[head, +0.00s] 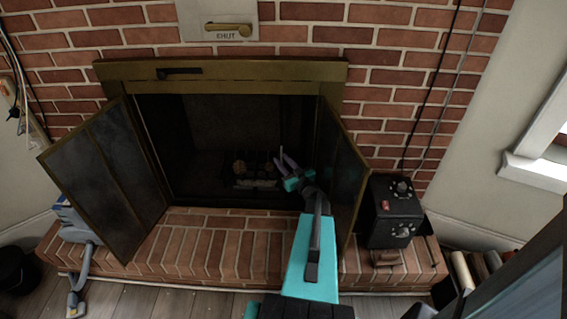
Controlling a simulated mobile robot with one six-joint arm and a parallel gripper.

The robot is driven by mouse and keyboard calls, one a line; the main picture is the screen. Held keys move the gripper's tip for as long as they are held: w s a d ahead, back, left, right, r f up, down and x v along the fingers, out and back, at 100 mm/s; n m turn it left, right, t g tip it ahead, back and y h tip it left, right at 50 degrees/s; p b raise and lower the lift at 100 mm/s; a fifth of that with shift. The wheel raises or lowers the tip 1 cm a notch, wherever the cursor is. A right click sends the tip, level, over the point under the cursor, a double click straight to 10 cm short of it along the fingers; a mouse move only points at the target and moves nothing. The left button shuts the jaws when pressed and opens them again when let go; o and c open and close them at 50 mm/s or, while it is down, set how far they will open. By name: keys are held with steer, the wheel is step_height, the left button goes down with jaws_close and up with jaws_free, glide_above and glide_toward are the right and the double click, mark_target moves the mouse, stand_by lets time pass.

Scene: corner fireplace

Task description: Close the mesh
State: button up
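The brass-framed fireplace (222,71) has two dark mesh doors, both standing open. The left mesh door (105,180) is swung out over the brick hearth to the left. The right mesh door (347,180) is swung out to the right of my arm. My gripper (283,160), with purple fingers on a teal body, is in front of the firebox opening, just left of the right door. Its fingers look spread, with nothing seen between them. The gap in depth between the gripper and the right door is hard to judge.
Logs (257,170) sit on a grate inside the firebox. A black box with knobs (393,212) stands on the brick hearth (215,250), right of the right door. A blue-grey item (72,212) is behind the left door. A lever plate (222,22) is on the wall above.

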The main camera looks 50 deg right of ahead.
steer(key=s+a+r+p, duration=0.4)
steer(key=s+a, duration=0.7)
steer(key=shift+a+r, duration=0.15)
steer(key=shift+a, duration=0.15)
stand_by(0.8)
steer(key=shift+w, duration=0.1)
